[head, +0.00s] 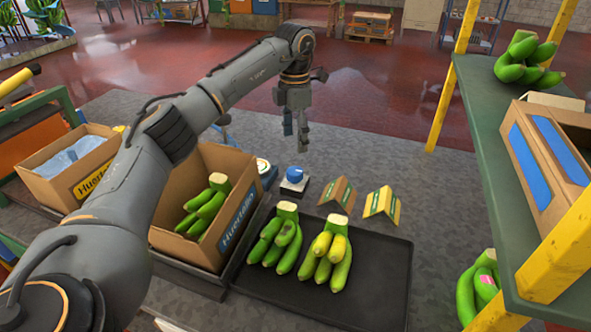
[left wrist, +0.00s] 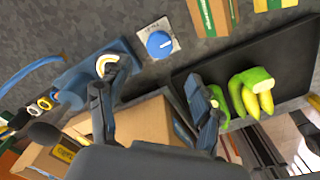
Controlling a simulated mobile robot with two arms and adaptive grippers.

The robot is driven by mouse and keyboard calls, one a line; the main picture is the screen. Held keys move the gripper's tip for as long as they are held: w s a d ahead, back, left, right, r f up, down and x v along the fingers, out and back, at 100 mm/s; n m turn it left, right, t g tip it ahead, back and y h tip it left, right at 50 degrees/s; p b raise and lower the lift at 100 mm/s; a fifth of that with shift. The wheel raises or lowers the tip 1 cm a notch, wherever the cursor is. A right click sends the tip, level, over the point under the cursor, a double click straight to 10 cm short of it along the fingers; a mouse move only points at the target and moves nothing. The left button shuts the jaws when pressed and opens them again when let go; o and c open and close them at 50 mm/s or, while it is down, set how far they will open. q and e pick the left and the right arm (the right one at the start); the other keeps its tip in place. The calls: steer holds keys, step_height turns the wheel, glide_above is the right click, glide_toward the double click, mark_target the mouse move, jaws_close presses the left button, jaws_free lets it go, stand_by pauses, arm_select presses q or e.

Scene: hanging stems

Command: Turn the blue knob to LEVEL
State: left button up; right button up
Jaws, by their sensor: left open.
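The blue knob (head: 294,174) sits on a small light plate on the grey surface, just behind the black tray. In the left wrist view the knob (left wrist: 159,44) shows from above, with a pale pointer mark on its face and lettering on its plate too small to read surely. My left gripper (head: 295,143) hangs fingers down in the head view, above and apart from the knob. In the left wrist view its two fingers (left wrist: 152,82) are spread and empty, with the knob beyond them. My right gripper is not in view.
A black tray (head: 383,262) with two banana bunches lies in front of the knob. A cardboard box (head: 180,245) with bananas stands at left. Two folded cards (head: 338,193) stand right of the knob. A green shelf (head: 490,120) is at right.

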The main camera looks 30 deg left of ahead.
mark_target(295, 170)
arm_select(q)
step_height(295, 170, down, 10)
steer(key=shift+r+p, duration=0.15)
steer(key=shift+p, duration=0.4)
steer(key=shift+f, duration=0.5)
steer(key=c, duration=1.1)
steer(key=shift+c, duration=0.2)
